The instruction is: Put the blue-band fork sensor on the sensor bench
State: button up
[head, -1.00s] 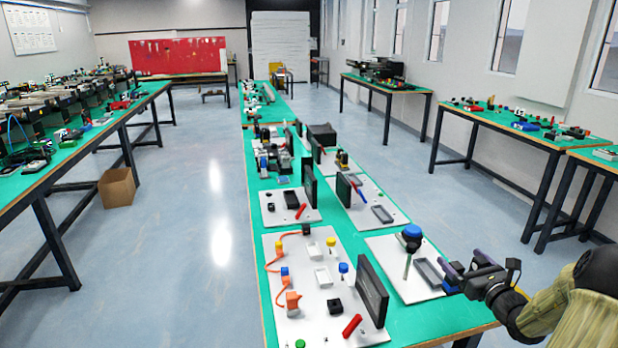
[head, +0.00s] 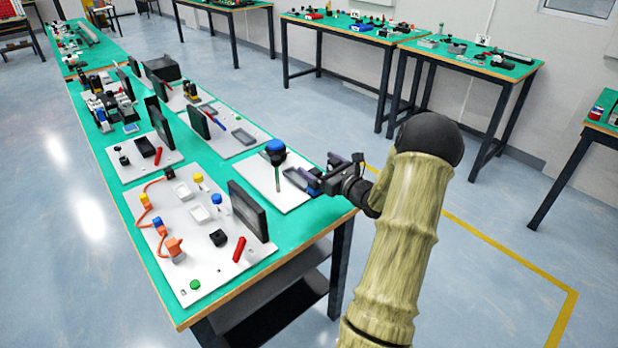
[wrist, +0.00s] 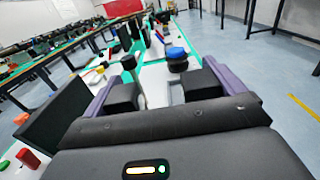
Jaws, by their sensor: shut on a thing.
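My gripper (head: 320,174) is over the right edge of the near green table (head: 190,310), beside a white panel (head: 296,200). In the wrist view my gripper (wrist: 160,92) has its purple fingers apart with dark blocks between them. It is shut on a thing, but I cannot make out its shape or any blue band. A blue-capped post (head: 276,150) stands on the white panel, apart from my gripper; its blue cap (wrist: 176,53) shows beyond the fingers in the wrist view. I cannot tell which table is the sensor bench.
Upright black screens (head: 248,211) and a red part (head: 239,249) stand on the near table's panels. A green-topped bench (head: 340,32) and another bench (head: 470,62) with small parts stand at the back right. Clear floor (head: 480,275) lies to the right, with a yellow line (head: 568,318).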

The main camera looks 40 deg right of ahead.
jog(key=shift+f, duration=1.45)
jog(key=shift+f, duration=1.9)
jog(key=shift+f, duration=0.15)
jog(key=o, duration=0.8)
jog(key=shift+c, duration=0.2)
